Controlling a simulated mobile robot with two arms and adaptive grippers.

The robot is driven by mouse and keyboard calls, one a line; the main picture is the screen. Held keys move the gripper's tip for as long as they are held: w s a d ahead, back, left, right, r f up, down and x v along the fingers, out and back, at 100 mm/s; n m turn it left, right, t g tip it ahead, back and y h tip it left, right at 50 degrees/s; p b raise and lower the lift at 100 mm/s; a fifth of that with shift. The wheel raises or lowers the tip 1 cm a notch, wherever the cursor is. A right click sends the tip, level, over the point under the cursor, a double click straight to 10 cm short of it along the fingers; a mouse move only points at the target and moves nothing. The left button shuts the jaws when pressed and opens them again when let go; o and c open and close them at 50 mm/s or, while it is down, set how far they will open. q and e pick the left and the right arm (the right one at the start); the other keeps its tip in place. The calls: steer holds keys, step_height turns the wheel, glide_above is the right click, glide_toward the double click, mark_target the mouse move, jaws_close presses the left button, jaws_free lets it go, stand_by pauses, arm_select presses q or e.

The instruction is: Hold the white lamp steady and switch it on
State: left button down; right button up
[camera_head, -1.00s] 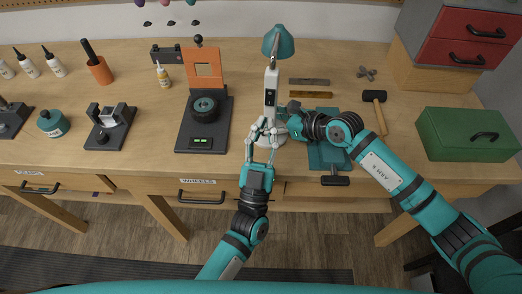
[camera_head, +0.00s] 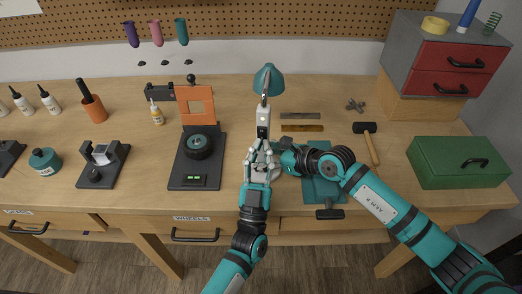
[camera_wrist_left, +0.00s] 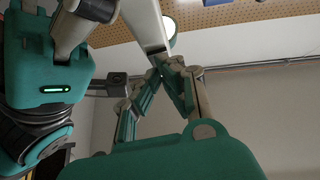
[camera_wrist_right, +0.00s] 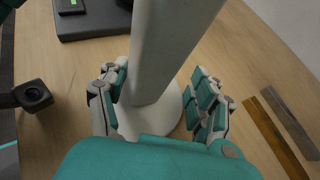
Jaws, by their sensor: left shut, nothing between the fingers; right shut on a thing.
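The white lamp (camera_head: 263,117) stands upright on the bench with a teal shade (camera_head: 268,79). A small dark switch area shows on the front of its post. My right gripper (camera_wrist_right: 160,98) is shut around the lower post, just above the round white base (camera_wrist_right: 176,118); the post also shows in the left wrist view (camera_wrist_left: 143,22). My left gripper (camera_wrist_left: 168,68) is shut and empty, its fingertips together close to the front of the post. In the head view the left fingers (camera_head: 260,147) overlap the lamp's lower part, so contact is unclear. I cannot tell whether the lamp is lit.
A black stand with a wheel (camera_head: 198,147) is left of the lamp. Two flat bars (camera_head: 301,128) lie behind my right gripper.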

arm_select(q)
steer(key=shift+s+f, duration=0.1)
steer(key=shift+f, duration=0.05)
arm_select(e)
steer(key=shift+s+f, duration=0.1)
steer(key=shift+f, duration=0.1)
arm_select(q)
steer(key=s+a+f, duration=0.2)
steer(key=s+f, duration=0.3)
steer(key=s, duration=0.7)
step_height(320, 180, down, 29)
steer(key=s+a+m+g+h, duration=0.1)
steer(key=a+m+g, duration=0.1)
steer(key=g, duration=0.8)
steer(key=shift+s+a+f+m+h, duration=0.15)
steer(key=shift+s+a+m+h, duration=0.2)
steer(key=shift+m, duration=0.45)
steer(key=shift+d, duration=0.1)
arm_select(e)
steer(key=o, duration=1)
steer(key=shift+r, duration=0.1)
steer(key=shift+c, duration=0.2)
